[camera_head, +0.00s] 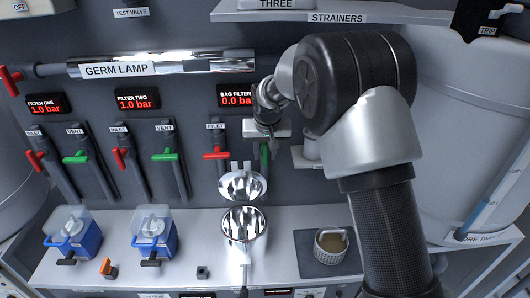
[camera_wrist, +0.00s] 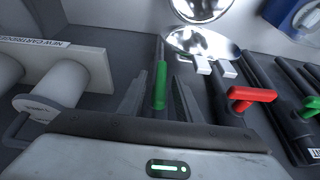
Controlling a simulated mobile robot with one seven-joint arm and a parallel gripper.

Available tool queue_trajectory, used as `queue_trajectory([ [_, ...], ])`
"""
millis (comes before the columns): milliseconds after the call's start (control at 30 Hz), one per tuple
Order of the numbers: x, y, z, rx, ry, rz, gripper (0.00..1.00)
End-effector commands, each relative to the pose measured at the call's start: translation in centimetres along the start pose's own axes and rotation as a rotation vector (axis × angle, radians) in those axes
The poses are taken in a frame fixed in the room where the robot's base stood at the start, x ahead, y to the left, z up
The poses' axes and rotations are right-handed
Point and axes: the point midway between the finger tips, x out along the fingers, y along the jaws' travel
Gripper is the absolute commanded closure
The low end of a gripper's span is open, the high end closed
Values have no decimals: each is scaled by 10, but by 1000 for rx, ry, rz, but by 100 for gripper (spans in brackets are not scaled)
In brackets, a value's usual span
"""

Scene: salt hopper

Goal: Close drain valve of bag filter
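The bag filter (camera_head: 244,222) is a shiny metal pot with its round lid (camera_head: 242,185) tilted up and open. A dark handle (camera_head: 243,291) shows below it at the bottom edge of the head view; it may be the drain valve, but its setting cannot be told. My gripper (camera_head: 268,128) is up at the panel, right of the BAG FILTER display (camera_head: 236,99). In the wrist view, my gripper (camera_wrist: 160,80) is open, with a green vent handle (camera_wrist: 160,86) between its fingers. The fingers look apart from the handle. The red inlet handle (camera_head: 216,155) is to its left.
Two blue-based filter housings (camera_head: 72,235) (camera_head: 155,233) stand left on the counter, with black handles in front. A metal cup (camera_head: 331,245) sits on a dark mat at right. A large tank (camera_head: 465,130) fills the right side.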

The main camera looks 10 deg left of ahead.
Motion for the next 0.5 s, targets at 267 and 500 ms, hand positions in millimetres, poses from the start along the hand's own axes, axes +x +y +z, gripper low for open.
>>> queue_trajectory([
  [267, 0, 0, 0, 0, 0, 0, 82],
  [500, 0, 0, 0, 0, 0, -1, 100],
])
